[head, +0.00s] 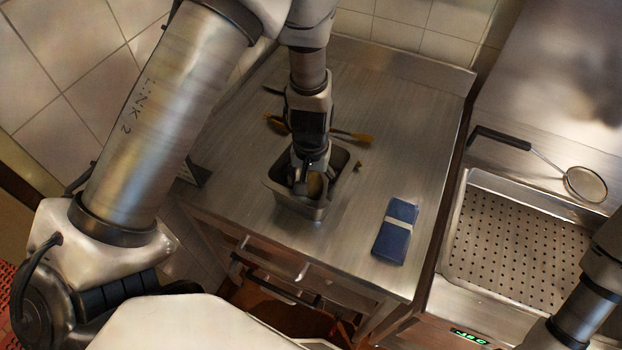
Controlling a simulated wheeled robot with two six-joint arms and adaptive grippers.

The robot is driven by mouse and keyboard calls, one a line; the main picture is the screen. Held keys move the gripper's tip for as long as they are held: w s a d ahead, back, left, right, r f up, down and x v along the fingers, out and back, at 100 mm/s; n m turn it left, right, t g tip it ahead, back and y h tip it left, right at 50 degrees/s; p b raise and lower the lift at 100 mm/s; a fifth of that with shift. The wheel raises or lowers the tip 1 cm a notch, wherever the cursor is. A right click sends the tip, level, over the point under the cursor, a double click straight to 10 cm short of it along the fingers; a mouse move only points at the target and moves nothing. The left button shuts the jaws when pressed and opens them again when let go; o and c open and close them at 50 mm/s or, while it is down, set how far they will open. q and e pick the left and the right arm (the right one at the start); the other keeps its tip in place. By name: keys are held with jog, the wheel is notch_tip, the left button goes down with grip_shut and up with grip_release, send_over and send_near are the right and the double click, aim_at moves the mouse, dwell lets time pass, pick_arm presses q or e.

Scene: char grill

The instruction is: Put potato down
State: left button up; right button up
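A metal container (300,208) stands on the steel counter, near its front left part. My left gripper (314,180) points down into the container's opening. A brownish potato (316,187) shows between its fingers, inside the rim, and the fingers look shut on it. The potato's lower side and the container's floor are hidden, so I cannot tell whether the potato touches the floor. Part of my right arm shows at the lower right; its gripper is out of view.
A blue folded cloth with a pale band (396,234) lies right of the container on the steel counter (405,130). Yellow-brown utensils (350,136) lie behind the container. To the right are a perforated metal basin (515,250) and a black-handled strainer (585,184).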

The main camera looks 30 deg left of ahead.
aim_at(311, 178)
pick_arm(q)
jog(key=shift+s+r, duration=0.1)
jog(key=shift+r, duration=0.4)
notch_tip(311, 178, up, 12)
jog(key=b, duration=0.1)
jog(key=shift+f, duration=0.25)
